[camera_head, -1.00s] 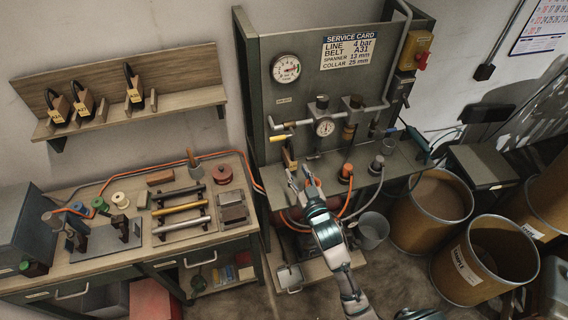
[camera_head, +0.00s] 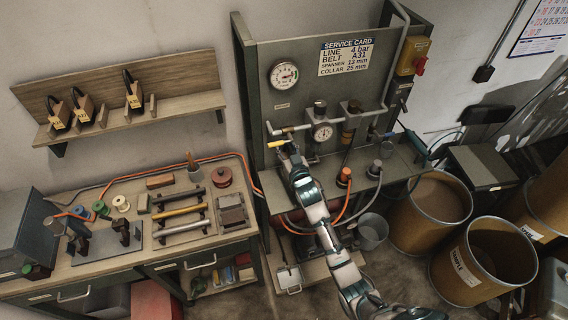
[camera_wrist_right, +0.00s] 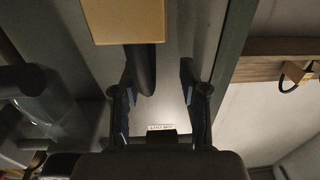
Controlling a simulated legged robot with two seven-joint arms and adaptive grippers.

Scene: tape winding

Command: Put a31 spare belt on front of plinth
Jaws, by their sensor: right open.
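Three black belts, each on a wooden block with a yellow tag, stand on the wall shelf: left (camera_head: 57,113), middle (camera_head: 83,106) and right (camera_head: 134,92). Their tags are too small to read. The plinth (camera_head: 318,271) is the low base under the service stand. My right gripper (camera_head: 286,154) is at the stand's panel, just below the yellow handle (camera_head: 278,143). In the right wrist view the gripper (camera_wrist_right: 158,78) is open, with a dark stem (camera_wrist_right: 146,70) between its fingers and a tan block (camera_wrist_right: 122,20) beyond. I cannot tell whether they touch. My left gripper is out of view.
The workbench (camera_head: 110,190) at left carries spools, bars and blocks. A pressure gauge (camera_head: 284,73) and service card (camera_head: 345,56) are on the panel. A dustpan-like tool (camera_head: 289,279) lies by the plinth. A bucket (camera_head: 371,230) and large drums (camera_head: 429,211) stand to the right.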

